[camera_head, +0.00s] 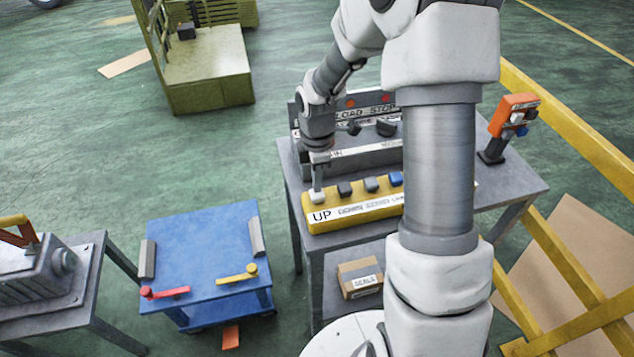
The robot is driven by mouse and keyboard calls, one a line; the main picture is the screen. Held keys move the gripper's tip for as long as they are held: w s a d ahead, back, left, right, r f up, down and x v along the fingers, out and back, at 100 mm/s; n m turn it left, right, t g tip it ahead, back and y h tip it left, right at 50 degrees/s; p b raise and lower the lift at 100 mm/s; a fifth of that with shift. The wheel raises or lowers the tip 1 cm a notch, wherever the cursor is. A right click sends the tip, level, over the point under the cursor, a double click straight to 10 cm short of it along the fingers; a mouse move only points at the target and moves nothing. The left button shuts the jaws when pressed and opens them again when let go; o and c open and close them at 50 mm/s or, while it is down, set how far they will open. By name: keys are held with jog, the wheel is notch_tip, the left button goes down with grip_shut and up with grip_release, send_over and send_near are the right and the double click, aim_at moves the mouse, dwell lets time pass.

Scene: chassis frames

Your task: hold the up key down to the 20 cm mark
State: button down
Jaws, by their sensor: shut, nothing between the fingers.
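The yellow key box (352,212) lies on the grey table's front edge, with a label reading UP (320,216) at its left end. A white key (316,197) sits above that label. Dark keys and a blue key (396,179) follow to the right. My gripper (317,190) is shut and points straight down at the white key, its tips at or just above it. I cannot tell whether they touch or whether the key is pressed. I can make out no 20 cm mark.
A grey panel (350,160) with red lamps stands behind the key box. An orange device (513,112) stands at the table's right. A blue cart (198,255) is at left, an olive-green machine (210,85) behind. Yellow rails (570,125) bound the right.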

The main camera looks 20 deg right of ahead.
jog(key=shift+f, duration=0.45)
